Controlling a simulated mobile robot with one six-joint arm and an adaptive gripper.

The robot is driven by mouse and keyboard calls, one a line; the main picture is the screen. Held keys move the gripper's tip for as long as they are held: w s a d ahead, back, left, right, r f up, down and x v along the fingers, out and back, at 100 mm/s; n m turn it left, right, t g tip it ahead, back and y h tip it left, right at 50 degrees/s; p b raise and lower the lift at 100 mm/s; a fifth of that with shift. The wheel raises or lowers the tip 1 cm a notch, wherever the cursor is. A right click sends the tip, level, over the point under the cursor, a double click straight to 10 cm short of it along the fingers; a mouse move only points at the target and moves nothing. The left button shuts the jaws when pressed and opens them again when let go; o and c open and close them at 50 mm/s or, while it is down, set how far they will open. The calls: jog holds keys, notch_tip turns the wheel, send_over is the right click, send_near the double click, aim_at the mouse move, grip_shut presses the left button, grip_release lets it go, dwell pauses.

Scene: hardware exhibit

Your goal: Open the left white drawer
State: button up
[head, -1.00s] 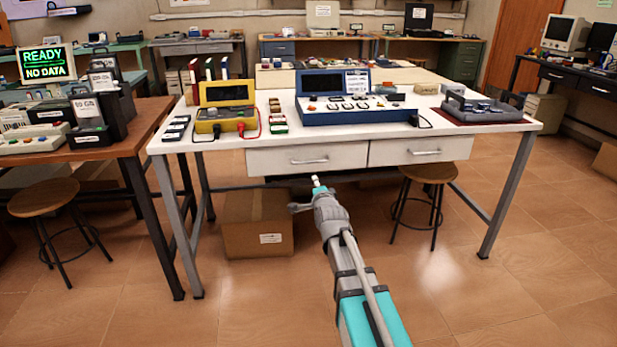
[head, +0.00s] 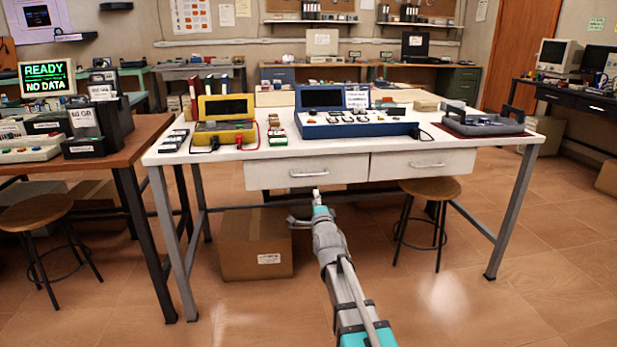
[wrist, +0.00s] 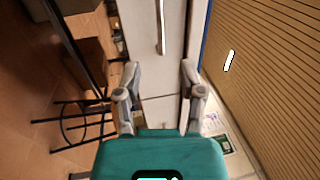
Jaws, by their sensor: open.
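The left white drawer (head: 275,174) is shut under the front edge of the white table (head: 230,160). Its metal bar handle (head: 309,173) sits in the middle of its front. My gripper (head: 317,192) shows just below this handle in the head view, its fingers small there. In the wrist view, which is turned sideways, my gripper (wrist: 160,66) is open and empty, one finger on each side of the white drawer front. The handle (wrist: 162,28) is beyond the fingertips, toward the top of the picture. No contact with the handle shows.
A right white drawer (head: 422,164) is beside it, also shut. A stool (head: 430,190) and a cardboard box (head: 255,243) stand under the table. A brown desk (head: 130,150) is at the left. The floor in front is clear.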

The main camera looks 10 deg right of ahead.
aim_at(309, 175)
jog(key=w+p, duration=0.1)
jog(key=w, duration=0.3)
jog(key=w+r, duration=0.1)
jog(key=w, duration=0.4)
jog(key=w+r+p, duration=0.1)
jog(key=w, duration=0.3)
jog(key=shift+w+r+p, duration=0.25)
jog(key=shift+w+p, duration=0.05)
grip_shut()
